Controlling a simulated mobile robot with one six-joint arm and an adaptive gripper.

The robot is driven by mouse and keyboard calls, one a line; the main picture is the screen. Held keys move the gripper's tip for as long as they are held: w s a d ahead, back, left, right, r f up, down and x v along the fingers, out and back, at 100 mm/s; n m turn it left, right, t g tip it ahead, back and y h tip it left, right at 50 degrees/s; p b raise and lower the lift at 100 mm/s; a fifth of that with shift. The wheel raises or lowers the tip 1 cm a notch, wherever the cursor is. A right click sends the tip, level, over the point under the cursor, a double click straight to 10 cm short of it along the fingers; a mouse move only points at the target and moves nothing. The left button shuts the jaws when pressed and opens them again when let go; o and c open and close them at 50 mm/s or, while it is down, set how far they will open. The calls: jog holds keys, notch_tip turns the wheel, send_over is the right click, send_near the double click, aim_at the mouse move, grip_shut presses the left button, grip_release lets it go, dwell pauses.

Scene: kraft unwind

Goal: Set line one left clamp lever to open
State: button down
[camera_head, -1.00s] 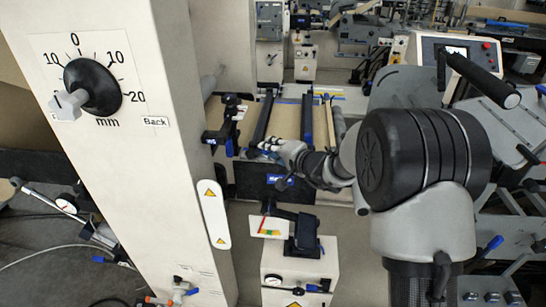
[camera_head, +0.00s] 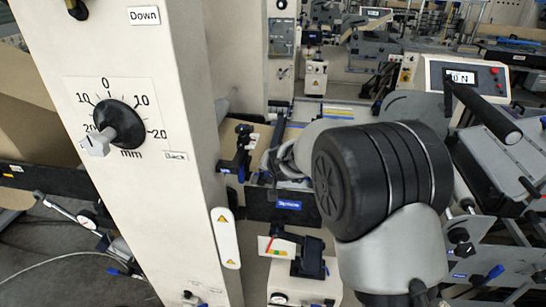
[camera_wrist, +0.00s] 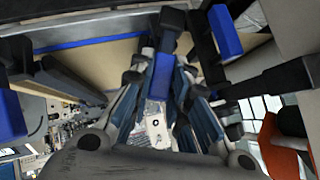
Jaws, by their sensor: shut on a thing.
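In the wrist view, a black lever with a blue end (camera_wrist: 162,74) comes down from the top between the fingers of my gripper (camera_wrist: 160,85). The fingers are shut on it. In the head view, my gripper (camera_head: 270,162) is at the near end of a long black bar (camera_head: 279,122) on the left side of the brown web table. My arm hides much of the gripper and the table's right side there. I cannot read the lever's open or closed marking.
A pale column with a dial (camera_head: 118,125) stands close on the left. A black clamp with blue ends (camera_head: 238,152) sits left of my gripper. A control panel (camera_head: 465,78) and a long black handle (camera_head: 485,113) are at right. An orange part (camera_wrist: 280,145) shows in the wrist view.

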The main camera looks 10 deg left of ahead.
jog(key=shift+s+a+r+n+h+p, duration=0.15)
jog(key=shift+a+n+h+p, duration=0.2)
jog(key=shift+p, duration=1.95)
jog(key=shift+a+r+n+h+p, duration=0.15)
jog(key=shift+a+h+p, duration=0.25)
jog(key=shift+p, duration=1.9)
jog(key=shift+h+p, duration=0.25)
jog(key=shift+p, duration=0.75)
jog(key=shift+f+p, duration=0.1)
jog(key=shift+p, duration=0.25)
jog(key=shift+a+f+p, duration=0.1)
jog(key=shift+f+p, duration=0.15)
jog(key=shift+p, duration=0.25)
jog(key=c, duration=1.8)
grip_release()
jog(key=shift+r, duration=0.1)
jog(key=shift+r, duration=0.1)
jog(key=shift+r, duration=0.1)
jog(key=v, duration=1.1)
jog(key=shift+s+r, duration=0.25)
jog(key=shift+s, duration=0.05)
